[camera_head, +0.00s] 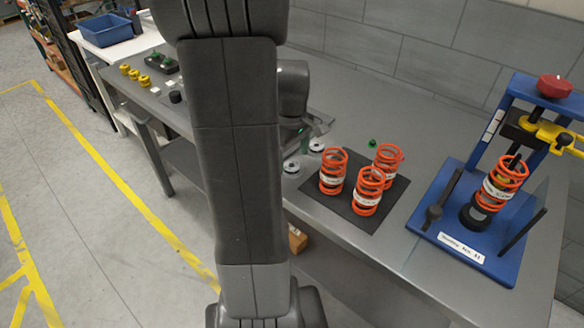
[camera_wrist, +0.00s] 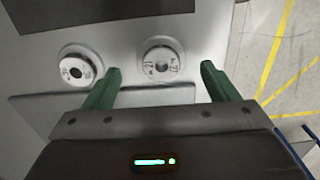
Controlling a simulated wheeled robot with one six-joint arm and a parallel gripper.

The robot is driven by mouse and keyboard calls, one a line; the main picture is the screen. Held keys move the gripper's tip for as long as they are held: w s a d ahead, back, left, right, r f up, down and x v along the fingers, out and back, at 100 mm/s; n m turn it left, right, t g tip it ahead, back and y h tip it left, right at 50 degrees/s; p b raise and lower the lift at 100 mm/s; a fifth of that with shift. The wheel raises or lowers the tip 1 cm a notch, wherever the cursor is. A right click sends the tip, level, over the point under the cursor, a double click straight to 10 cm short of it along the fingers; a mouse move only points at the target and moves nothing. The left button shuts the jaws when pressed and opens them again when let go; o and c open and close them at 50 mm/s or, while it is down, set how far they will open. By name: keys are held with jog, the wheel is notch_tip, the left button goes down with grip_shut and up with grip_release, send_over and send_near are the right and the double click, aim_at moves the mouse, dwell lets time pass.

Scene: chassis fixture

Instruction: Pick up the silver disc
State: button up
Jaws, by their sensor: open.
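Two small round silver-white discs lie on the grey bench top. In the wrist view one disc (camera_wrist: 161,62) with a grey centre is ahead, between the lines of my fingers. The other disc (camera_wrist: 80,67), with a dark centre hole, is left of my left finger. Both also show in the head view, one nearer the bench edge (camera_head: 292,167) and one farther back (camera_head: 316,146). My gripper (camera_wrist: 161,70) is open with green fingers and nothing held. The fingers are on either side of the grey-centred disc; their height above the bench is unclear. My arm hides part of the head view.
A dark mat (camera_head: 345,212) with three orange springs (camera_head: 369,192) lies right of the discs. A blue press fixture (camera_head: 470,215) holding another spring stands farther right. Yellow and black parts (camera_head: 140,77) and a blue bin (camera_head: 105,30) are at left. The bench edge is close.

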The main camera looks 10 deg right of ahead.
jog(key=shift+f, duration=1.15)
jog(key=c, duration=1.1)
jog(key=shift+r, duration=0.1)
